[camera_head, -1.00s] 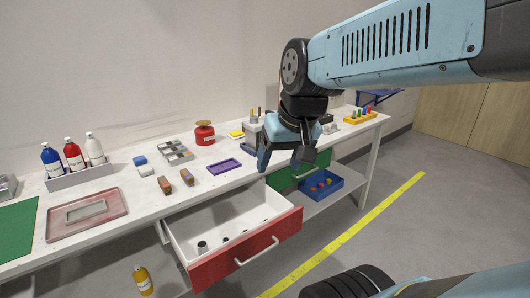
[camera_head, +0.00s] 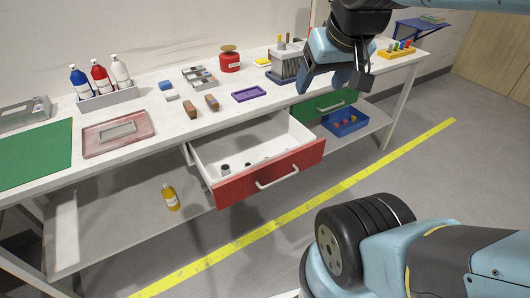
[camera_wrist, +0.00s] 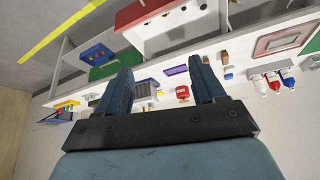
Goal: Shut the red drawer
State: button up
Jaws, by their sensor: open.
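The red drawer (camera_head: 268,176) hangs well open from the front of the white workbench. Its red front has a pale bar handle (camera_head: 277,178), and a few small dark parts lie on its white floor. In the wrist view the drawer (camera_wrist: 140,12) is at the top, upside down, beyond the fingers. My gripper (camera_head: 332,86) is open and empty above the bench's right part, up and to the right of the drawer and apart from it. In the wrist view its two blue fingers (camera_wrist: 162,82) stand wide apart.
A green drawer (camera_head: 325,104) is right of the red one, with a blue bin (camera_head: 345,122) on the shelf below. A yellow bottle (camera_head: 171,197) stands on the lower shelf. Brown blocks and a purple tray (camera_head: 249,93) lie on the bench. The floor in front is clear.

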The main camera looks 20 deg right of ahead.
aim_at(252, 141)
jog(key=u, duration=0.55)
jog(key=k, duration=1.45)
jog(key=z, duration=0.7)
jog(key=i, duration=1)
jog(key=u, duration=0.05)
